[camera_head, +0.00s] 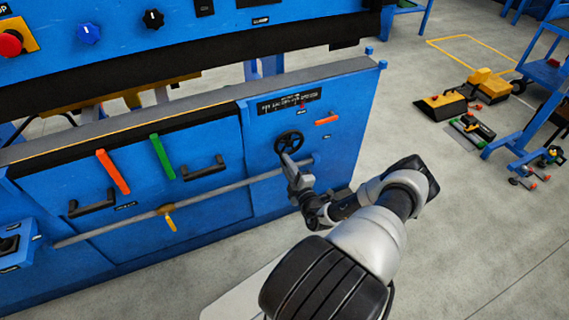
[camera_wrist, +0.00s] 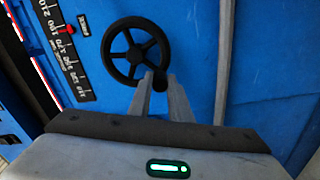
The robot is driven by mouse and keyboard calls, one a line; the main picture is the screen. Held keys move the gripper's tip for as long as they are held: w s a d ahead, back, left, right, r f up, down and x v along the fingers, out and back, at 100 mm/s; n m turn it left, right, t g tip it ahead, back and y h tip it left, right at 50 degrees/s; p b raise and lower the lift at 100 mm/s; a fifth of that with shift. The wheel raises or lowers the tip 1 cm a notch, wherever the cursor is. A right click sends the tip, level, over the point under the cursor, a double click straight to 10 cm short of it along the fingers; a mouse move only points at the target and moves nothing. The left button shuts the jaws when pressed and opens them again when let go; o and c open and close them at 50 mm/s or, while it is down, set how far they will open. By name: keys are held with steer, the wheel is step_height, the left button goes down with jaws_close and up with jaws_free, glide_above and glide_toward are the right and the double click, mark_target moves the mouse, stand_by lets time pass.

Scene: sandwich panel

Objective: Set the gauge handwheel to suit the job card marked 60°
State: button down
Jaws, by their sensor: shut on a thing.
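The gauge handwheel (camera_head: 289,142) is a black spoked wheel on the right blue panel, below a black scale strip (camera_head: 289,101). In the wrist view the handwheel (camera_wrist: 135,51) shows whole, with its rim and spokes clear. My gripper (camera_head: 287,158) is at the wheel's lower edge. In the wrist view its two grey fingers (camera_wrist: 161,88) are closed on a dark knob at the wheel's rim. The scale (camera_wrist: 65,50) runs along the left there, with a red pointer (camera_wrist: 69,30) beside its numbers. I cannot read the pointer's value surely. The 60° card cannot be made out.
An orange strip (camera_head: 327,121) is right of the wheel. A grey rail (camera_head: 232,186) with a yellow handle (camera_head: 168,217) runs along the panel front, passing near my gripper. Black handles (camera_head: 204,168) and orange and green bars sit to the left.

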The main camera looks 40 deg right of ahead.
mark_target(302, 136)
steer(key=d+r+n+p, duration=0.1)
steer(key=d+n+p, duration=0.1)
steer(key=n, duration=0.7)
steer(key=s+d+r+n+p, duration=0.1)
steer(key=d+r+n+p, duration=0.1)
steer(key=n, duration=0.8)
steer(key=s+d+r+n+p, duration=0.1)
steer(key=d+r+n+p, duration=0.1)
steer(key=n, duration=0.8)
steer(key=shift+d+r+p, duration=0.1)
steer(key=shift+d+p, duration=0.55)
steer(key=shift+d, duration=0.75)
steer(key=shift+a+r+n+p, duration=0.15)
steer(key=shift+r+n+p, duration=0.3)
steer(key=shift+n, duration=0.4)
steer(key=shift+a+r+n+p, duration=0.1)
steer(key=shift+r+n+p, duration=0.1)
steer(key=shift+n+p, duration=0.5)
steer(key=shift+n, duration=0.35)
steer(key=c, duration=1.6)
jaws_free()
steer(key=shift+c, duration=0.2)
